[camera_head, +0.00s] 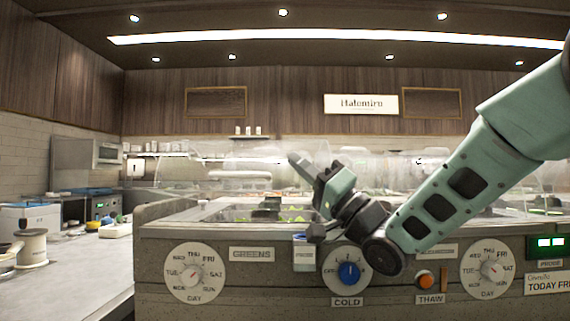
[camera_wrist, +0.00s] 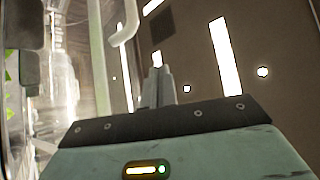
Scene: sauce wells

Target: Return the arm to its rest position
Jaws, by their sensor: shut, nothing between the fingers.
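My gripper (camera_head: 301,165) shows in the head view in front of the counter's wells, raised above the front panel and pointing up and to the left. Its fingers are together with nothing between them. In the wrist view the closed fingers (camera_wrist: 157,80) point toward the ceiling and its lights. My green arm reaches in from the right edge of the head view, and its wrist hangs in front of the panel near the blue COLD knob (camera_head: 349,272).
The counter's front panel carries a left day dial (camera_head: 195,273), a right day dial (camera_head: 487,268) and an orange THAW button (camera_head: 425,280). Behind are wells with greens (camera_head: 235,215) and a clear guard. A side worktop (camera_head: 75,285) at left holds a white spool (camera_head: 33,248).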

